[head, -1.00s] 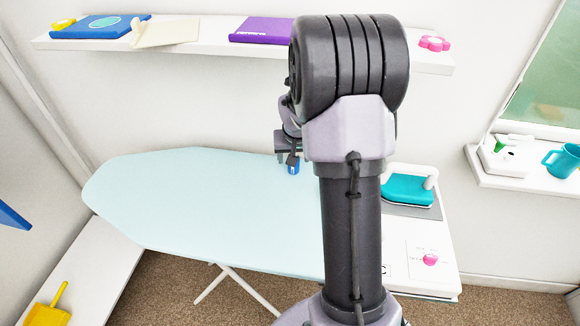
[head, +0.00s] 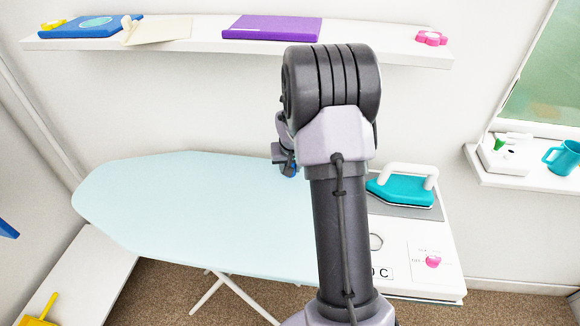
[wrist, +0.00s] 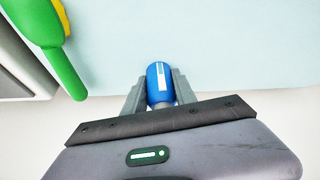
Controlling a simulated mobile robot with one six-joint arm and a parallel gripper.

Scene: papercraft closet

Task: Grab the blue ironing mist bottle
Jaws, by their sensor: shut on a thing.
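The blue ironing mist bottle (wrist: 158,82) shows in the wrist view with a white label stripe on its side. My gripper (wrist: 158,98) is shut on it, with one grey finger on each side. The bottle is over or on the pale blue ironing board (head: 190,210); I cannot tell whether it touches the board.
A teal iron (head: 402,192) stands at the board's right end, near a pink knob (head: 433,262). A shelf (head: 385,52) runs above the board. A green handled object (wrist: 60,60) shows at upper left in the wrist view. The board's left and middle are clear.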

